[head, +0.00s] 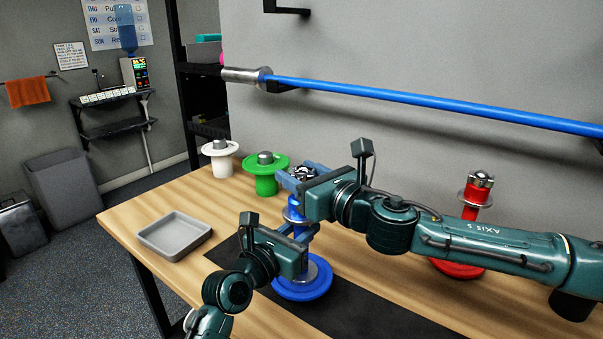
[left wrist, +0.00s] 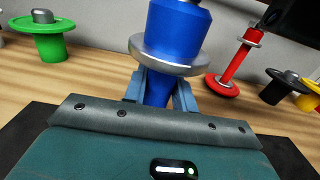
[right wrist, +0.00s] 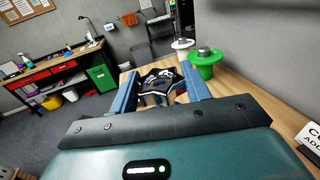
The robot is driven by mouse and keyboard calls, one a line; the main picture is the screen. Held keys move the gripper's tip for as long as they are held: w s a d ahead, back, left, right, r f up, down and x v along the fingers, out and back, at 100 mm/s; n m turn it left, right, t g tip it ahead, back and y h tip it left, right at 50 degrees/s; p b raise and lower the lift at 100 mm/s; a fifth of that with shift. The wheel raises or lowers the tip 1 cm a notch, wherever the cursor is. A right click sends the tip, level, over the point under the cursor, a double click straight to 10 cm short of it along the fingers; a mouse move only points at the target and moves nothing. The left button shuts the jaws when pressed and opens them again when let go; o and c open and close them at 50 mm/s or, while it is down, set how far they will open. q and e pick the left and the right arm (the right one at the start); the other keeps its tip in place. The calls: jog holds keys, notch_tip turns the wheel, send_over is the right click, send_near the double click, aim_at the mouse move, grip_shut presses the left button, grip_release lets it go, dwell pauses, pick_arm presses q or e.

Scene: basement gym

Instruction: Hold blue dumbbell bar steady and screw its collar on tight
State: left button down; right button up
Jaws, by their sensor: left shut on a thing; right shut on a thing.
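The blue dumbbell (head: 303,288) stands upright on a black mat (head: 357,317), its lower blue plate on the mat. My left gripper (head: 304,233) is shut on the blue bar, just below a silver flange; the left wrist view shows its fingers on either side of the bar (left wrist: 158,92). The dark and silver star-shaped collar (head: 303,172) is at the top of the bar. My right gripper (head: 296,174) is shut on this collar, which shows between its fingers in the right wrist view (right wrist: 160,84). The collar's thread is hidden.
A grey tray (head: 173,250) lies left of the mat. Green (head: 265,185) and white (head: 221,170) plates with grey hubs stand behind. A red dumbbell (head: 472,212) stands upright at right. A blue barbell (head: 420,98) hangs on the wall behind the bench.

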jog(key=shift+f, duration=0.85)
jog(key=shift+f, duration=0.6)
jog(key=shift+h, duration=0.3)
jog(key=shift+a+m+t+h, duration=0.15)
jog(key=shift+m+t+h, duration=0.75)
jog(key=shift+m+h, duration=0.1)
jog(key=m+t+h, duration=0.1)
jog(key=m+h, duration=0.1)
jog(key=h, duration=0.1)
jog(key=shift+m+t+h, duration=0.3)
jog(key=shift+h, duration=0.1)
jog(key=shift+m+t+h, duration=0.3)
jog(key=shift+m+h, duration=0.7)
jog(key=shift+h, duration=0.6)
jog(key=o, duration=1.1)
